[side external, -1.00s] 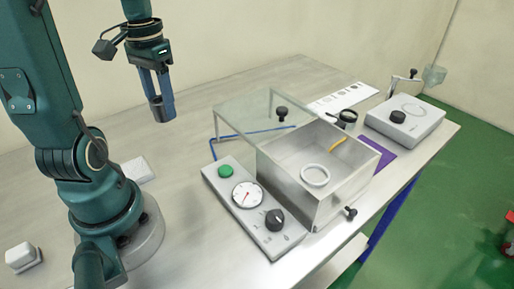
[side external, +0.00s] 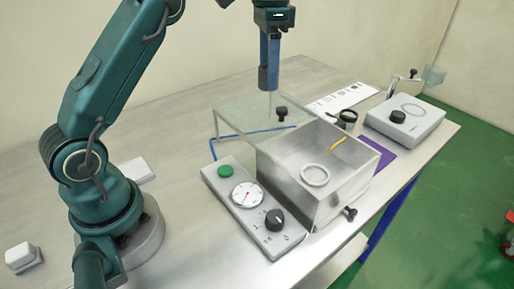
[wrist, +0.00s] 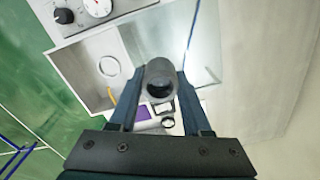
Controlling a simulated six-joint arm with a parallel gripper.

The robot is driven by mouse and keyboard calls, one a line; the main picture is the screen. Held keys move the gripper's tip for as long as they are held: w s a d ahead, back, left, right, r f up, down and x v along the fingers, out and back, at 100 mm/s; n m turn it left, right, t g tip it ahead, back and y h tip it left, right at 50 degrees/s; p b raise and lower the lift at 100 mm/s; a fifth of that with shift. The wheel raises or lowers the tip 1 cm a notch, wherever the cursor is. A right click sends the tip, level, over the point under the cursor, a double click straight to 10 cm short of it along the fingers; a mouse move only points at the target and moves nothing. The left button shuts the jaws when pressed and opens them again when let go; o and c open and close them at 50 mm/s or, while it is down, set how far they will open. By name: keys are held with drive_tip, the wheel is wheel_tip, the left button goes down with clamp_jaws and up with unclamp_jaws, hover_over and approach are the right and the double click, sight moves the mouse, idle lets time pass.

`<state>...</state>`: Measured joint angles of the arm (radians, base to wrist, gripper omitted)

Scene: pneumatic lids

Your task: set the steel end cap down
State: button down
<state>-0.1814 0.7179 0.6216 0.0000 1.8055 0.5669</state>
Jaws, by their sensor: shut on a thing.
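My gripper (side external: 269,66) is above the raised clear lid in the side view, fingers pointing down. It is shut on the steel end cap (side external: 268,80), a short dark grey cylinder held at the fingertips. In the wrist view the end cap (wrist: 160,72) sits between the two fingers, its round end with a dark centre facing the camera. The cap is in the air and touches nothing below that I can see.
An open metal box (side external: 290,185) with a clear lid (side external: 250,112) holds a white ring (side external: 315,176) and a yellow piece (side external: 338,145). A control panel (side external: 222,198), purple mat (side external: 380,163), white printed card (side external: 325,103) and grey unit (side external: 418,122) surround it. The bench's left side is largely clear.

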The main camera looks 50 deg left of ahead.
drive_tip(key=w+d+f+m, duration=0.2)
drive_tip(key=d+m, duration=0.1)
drive_tip(key=d, duration=0.6)
drive_tip(key=shift+d+f, duration=0.15)
drive_tip(key=shift+f, duration=0.1)
drive_tip(key=shift+d+f, duration=0.1)
drive_tip(key=m, duration=0.2)
approach(315, 176)
drive_tip(key=shift+f, duration=2.95)
drive_tip(key=shift+f, duration=0.1)
